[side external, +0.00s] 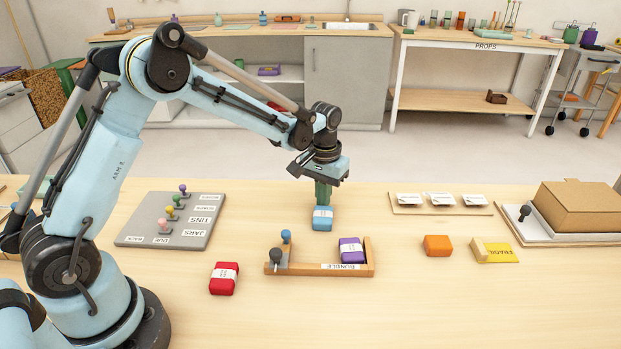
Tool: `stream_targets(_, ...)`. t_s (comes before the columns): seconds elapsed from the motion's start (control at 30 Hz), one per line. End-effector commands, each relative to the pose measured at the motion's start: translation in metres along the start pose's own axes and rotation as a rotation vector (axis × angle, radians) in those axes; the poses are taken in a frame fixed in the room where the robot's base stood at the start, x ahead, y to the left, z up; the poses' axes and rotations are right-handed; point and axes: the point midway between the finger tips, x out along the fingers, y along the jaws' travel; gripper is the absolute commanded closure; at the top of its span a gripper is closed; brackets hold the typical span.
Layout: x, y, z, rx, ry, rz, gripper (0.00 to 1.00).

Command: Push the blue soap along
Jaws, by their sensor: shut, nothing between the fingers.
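The blue soap (322,219) is a small light-blue block with a white paper band. It lies on the wooden table near the middle of the side external view, behind the wooden BUNDLE tray. My gripper (323,200) points straight down just behind the soap's far edge. Its dark green fingers are shut and hold nothing. The fingertips are partly hidden behind the soap, and I cannot tell whether they touch it.
The BUNDLE tray (297,268) holds a purple soap (350,250). A red soap (223,278) lies left of it, an orange soap (437,245) and a yellow TRADS block (494,251) right. A grey pegboard (140,229) is left. White packets (440,199) lie back right.

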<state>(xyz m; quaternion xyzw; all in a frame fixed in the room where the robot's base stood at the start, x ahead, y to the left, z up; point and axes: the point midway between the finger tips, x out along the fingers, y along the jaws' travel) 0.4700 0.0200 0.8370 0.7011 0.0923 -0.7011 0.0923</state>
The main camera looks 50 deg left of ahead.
Motion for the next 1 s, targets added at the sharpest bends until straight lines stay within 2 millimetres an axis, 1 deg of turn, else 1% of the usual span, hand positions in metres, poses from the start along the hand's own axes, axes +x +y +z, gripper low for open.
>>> stream_targets(1.0, 0.000, 0.019, 0.032, 0.001, 0.000, 0.000, 1.00)
